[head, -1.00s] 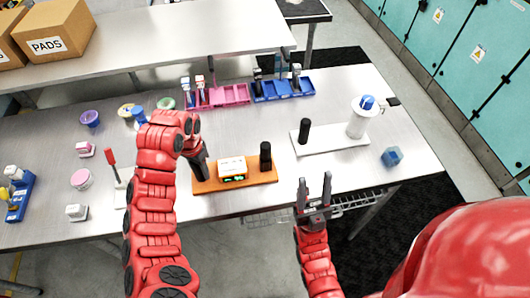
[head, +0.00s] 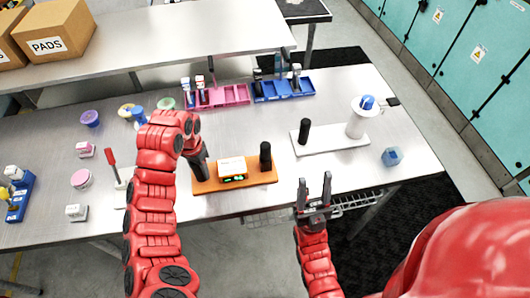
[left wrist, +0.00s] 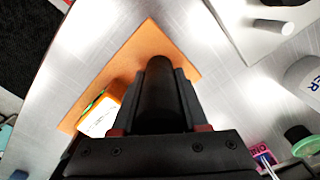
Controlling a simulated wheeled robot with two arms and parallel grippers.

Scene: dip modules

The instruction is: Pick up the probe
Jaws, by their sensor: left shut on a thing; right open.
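An orange board (head: 236,184) lies near the table's front edge, with a white and orange box with a green display (head: 231,168) on it. A black upright cylinder (head: 265,155) stands at the board's right end. My left gripper (head: 202,172) is at the board's left end. In the left wrist view its fingers are shut on a black round-ended cylinder (left wrist: 160,80) above the orange board (left wrist: 140,52). I cannot tell for sure which cylinder is the probe, or whether the held one touches the board. My right gripper (head: 314,190) is open and empty in front of the table edge.
A white board (head: 330,140) with a black cylinder (head: 304,130) and a white spool-like stand (head: 357,122) is to the right. Pink (head: 226,94) and blue (head: 283,90) trays stand behind. A red-handled tool (head: 112,160) is left of my arm. A blue block (head: 392,155) lies far right.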

